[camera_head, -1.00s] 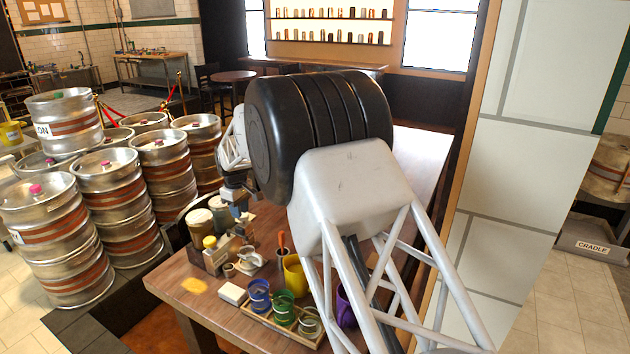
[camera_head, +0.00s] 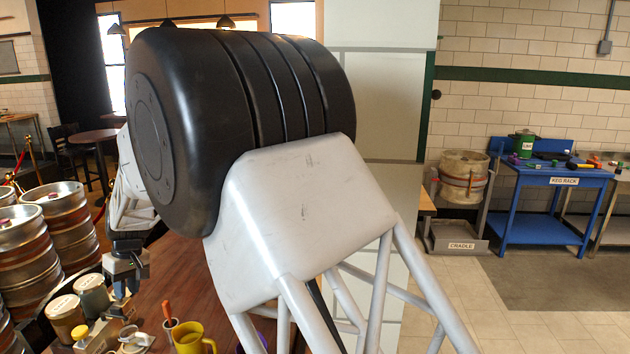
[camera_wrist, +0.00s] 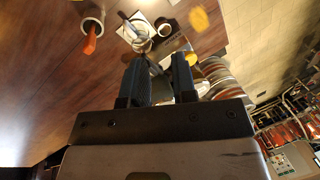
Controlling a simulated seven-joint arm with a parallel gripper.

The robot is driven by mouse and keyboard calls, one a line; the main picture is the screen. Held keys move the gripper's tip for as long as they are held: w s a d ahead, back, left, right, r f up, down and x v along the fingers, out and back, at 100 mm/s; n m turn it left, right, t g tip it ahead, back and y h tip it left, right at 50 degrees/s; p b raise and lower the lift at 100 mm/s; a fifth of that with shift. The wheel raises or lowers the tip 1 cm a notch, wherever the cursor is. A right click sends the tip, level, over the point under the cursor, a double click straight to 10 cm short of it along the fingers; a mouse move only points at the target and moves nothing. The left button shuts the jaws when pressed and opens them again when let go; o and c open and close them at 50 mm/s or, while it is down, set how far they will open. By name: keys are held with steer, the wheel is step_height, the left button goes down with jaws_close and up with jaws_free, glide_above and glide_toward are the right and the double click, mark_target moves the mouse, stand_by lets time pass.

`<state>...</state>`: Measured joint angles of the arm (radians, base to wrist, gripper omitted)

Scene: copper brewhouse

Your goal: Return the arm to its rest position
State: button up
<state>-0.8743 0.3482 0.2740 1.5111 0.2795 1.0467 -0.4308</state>
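My gripper (camera_head: 124,286) hangs at the left of my large black and grey arm in the head view, over the wooden table (camera_head: 172,272), fingers pointing down. In the wrist view my gripper (camera_wrist: 160,62) shows two dark ribbed fingers standing apart with a gap between them. I see nothing held in the gap. A small white cup or jug with metal parts (camera_wrist: 137,32) lies beyond the fingertips, apart from them. My arm hides much of the table in the head view.
Lidded jars (camera_head: 92,292), a yellow mug (camera_head: 190,340) and an orange-handled tool in a cup (camera_head: 168,316) stand on the table near my gripper. Steel kegs (camera_head: 68,222) stand at left. A blue keg rack (camera_head: 545,205) and a cradle (camera_head: 458,235) are at right, with open floor before them.

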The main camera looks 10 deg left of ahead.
steer(key=s+d+r+m+g+y, duration=0.1)
steer(key=s+d+r+m+y, duration=0.2)
steer(key=s+d+m, duration=0.55)
steer(key=s+d+r+m+y, duration=0.2)
steer(key=s+d+m, duration=0.1)
steer(key=s+d, duration=1)
steer(key=s+d+r+m+g+y, duration=0.1)
steer(key=s+d+r+m+y, duration=0.2)
steer(key=s+d+m, duration=0.75)
steer(key=w+d+r+n+t+h, duration=0.1)
steer(key=w+d+n+t+h, duration=0.1)
steer(key=d, duration=1.1)
steer(key=w+d+r+n+t+h, duration=0.1)
steer(key=w+d+n+t+h, duration=0.1)
steer(key=d, duration=1.2)
steer(key=w+d+r+n+t+h, duration=0.1)
steer(key=d+n+h, duration=0.3)
steer(key=d, duration=0.9)
steer(key=shift+w+d+r+n+t+h, duration=0.15)
steer(key=shift+w+r+n+t+h, duration=0.15)
steer(key=shift+w+t+h, duration=0.6)
